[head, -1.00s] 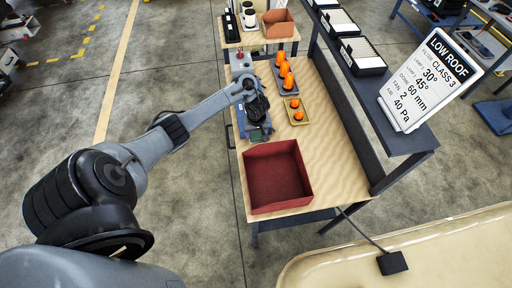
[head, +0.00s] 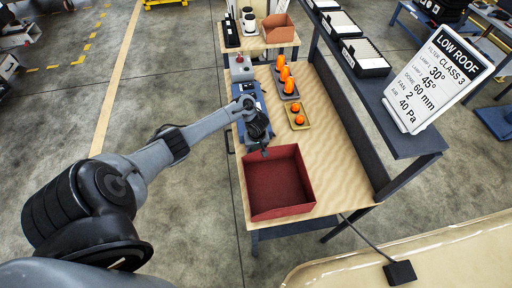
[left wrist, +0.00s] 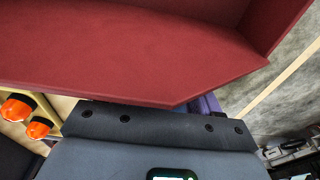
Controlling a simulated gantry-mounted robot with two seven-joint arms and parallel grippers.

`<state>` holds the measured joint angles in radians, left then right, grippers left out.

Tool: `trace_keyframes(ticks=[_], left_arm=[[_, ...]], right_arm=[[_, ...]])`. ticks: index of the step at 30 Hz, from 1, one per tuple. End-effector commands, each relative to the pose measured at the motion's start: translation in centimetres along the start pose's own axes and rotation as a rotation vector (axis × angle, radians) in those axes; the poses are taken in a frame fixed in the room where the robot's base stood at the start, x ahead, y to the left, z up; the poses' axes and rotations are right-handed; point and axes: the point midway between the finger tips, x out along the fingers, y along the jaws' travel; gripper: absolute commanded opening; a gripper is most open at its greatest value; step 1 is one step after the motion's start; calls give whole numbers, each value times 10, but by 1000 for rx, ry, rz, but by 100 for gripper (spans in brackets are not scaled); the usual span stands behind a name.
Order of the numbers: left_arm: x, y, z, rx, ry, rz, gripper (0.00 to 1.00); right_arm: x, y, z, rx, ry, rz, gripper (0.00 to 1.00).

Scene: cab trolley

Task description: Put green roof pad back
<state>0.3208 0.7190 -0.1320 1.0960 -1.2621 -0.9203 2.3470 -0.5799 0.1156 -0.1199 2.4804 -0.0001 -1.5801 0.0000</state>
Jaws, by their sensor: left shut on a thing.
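My left gripper (head: 259,132) is a dark shape at the end of the grey arm. It is low over the bench, beside the rear left corner of the red bin (head: 278,181). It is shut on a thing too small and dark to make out. I cannot pick out a green roof pad in either view. The left wrist view shows the red bin (left wrist: 130,52) close up across the top. A blue-grey body with a small lit display (left wrist: 150,140) fills its lower middle. My right gripper is not in view.
Orange domes (head: 283,74) stand on trays right of the blue equipment (head: 243,92). A sign board (head: 438,78) and black trays (head: 364,57) stand on the raised shelf at right. Bare wood (head: 330,160) lies right of the bin. A cream panel (head: 430,255) is at lower right.

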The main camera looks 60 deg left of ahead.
Motion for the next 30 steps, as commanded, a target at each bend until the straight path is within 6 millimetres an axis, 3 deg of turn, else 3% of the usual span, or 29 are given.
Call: trace_keyframes(ticks=[4,5,9,20,26,30], left_arm=[[3,0,1,-1,-1,-1,25],[3,0,0,-1,0,0,67],[2,0,0,0,0,0,88],[0,0,0,0,1,1,88],[-24,1,-1,1,1,2,88],[-51,1,-1,2,1,2,88]], right_arm=[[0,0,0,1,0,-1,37],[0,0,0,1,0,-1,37],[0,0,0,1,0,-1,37],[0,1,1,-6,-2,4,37],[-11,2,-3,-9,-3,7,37],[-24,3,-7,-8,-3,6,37]])
